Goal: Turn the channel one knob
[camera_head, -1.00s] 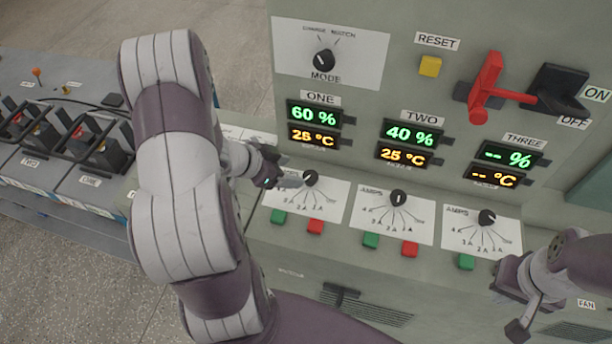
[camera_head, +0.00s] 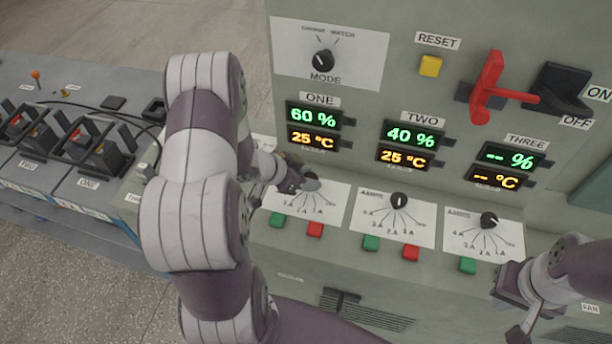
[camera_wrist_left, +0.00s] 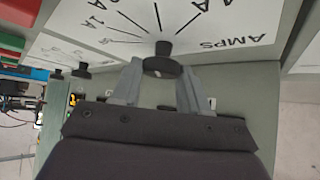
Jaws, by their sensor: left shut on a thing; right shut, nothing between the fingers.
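The channel one amps knob is a small black knob on a white dial plate (camera_head: 318,205) under the ONE display (camera_head: 313,125), which reads 60 % and 25 °C. My left gripper (camera_head: 300,183) is at this knob and partly hides it in the head view. In the left wrist view the black knob (camera_wrist_left: 162,64) sits between the two grey fingertips, and my left gripper (camera_wrist_left: 160,80) is shut on it. My right gripper (camera_head: 512,310) is shut and empty at the lower right, in front of the panel and apart from the knobs.
The channel two knob (camera_head: 399,200) and channel three knob (camera_head: 488,220) stand to the right. Below channel one are a green button (camera_head: 277,219) and a red button (camera_head: 315,229). A red lever (camera_head: 487,88) juts out at upper right.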

